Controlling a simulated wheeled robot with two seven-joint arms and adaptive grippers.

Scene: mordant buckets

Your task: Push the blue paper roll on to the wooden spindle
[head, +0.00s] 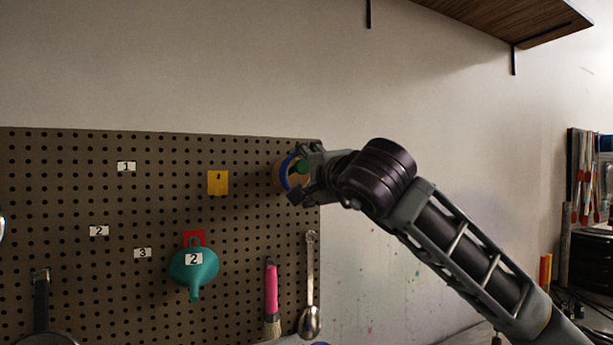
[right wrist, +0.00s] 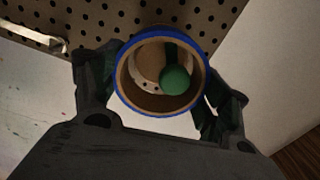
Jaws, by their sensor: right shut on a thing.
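The blue paper roll (right wrist: 160,112) is a short tan tube with a blue rim, held between the two fingers of my right gripper (right wrist: 158,82) in the right wrist view. In the head view the roll (head: 286,175) is at the pegboard's upper right edge, partly hidden by my right gripper (head: 303,178). A green ball-shaped knob (right wrist: 175,79) on a dark stem shows within the roll's opening, with the roll around it in that view. It also shows in the head view (head: 303,167). No wooden shaft can be made out; how deep the roll sits is unclear. My left gripper is out of view.
The brown pegboard (head: 130,200) carries a teal funnel (head: 193,268), a yellow tag (head: 218,183), a pink-handled brush (head: 271,290) and a metal spoon (head: 310,290) below the roll. A wooden shelf (head: 510,18) hangs above right.

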